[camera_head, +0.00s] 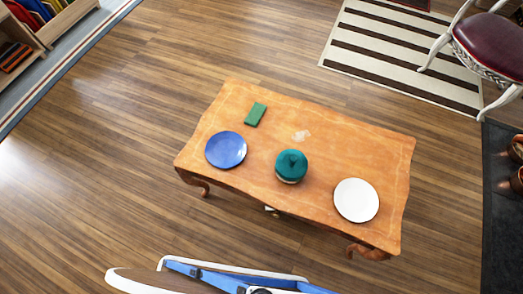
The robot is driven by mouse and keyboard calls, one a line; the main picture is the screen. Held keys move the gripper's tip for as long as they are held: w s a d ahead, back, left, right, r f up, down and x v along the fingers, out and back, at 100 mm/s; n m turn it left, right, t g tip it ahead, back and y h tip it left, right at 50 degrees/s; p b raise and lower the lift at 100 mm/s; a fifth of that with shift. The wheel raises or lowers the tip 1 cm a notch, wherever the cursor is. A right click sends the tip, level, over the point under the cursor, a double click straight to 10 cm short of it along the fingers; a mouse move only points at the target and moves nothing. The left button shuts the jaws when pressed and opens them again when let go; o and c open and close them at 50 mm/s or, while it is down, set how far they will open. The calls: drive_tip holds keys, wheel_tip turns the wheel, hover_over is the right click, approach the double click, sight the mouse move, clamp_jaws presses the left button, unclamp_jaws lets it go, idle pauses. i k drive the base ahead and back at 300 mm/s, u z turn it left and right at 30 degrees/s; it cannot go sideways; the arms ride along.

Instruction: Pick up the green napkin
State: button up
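The green napkin (255,115) is a small folded rectangle. It lies flat near the far left part of the low wooden table (325,140), just behind the blue plate (226,150) and apart from it. My gripper does not show in the head view.
A teal-topped round object (291,166) stands mid-table, and a white plate (356,200) lies at the right. Wooden floor (90,180) is open left of the table. A striped rug (400,55) and a dark red chair (490,45) are at the upper right.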

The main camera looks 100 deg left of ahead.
sight(253, 119)
drive_tip(key=u, duration=2.5)
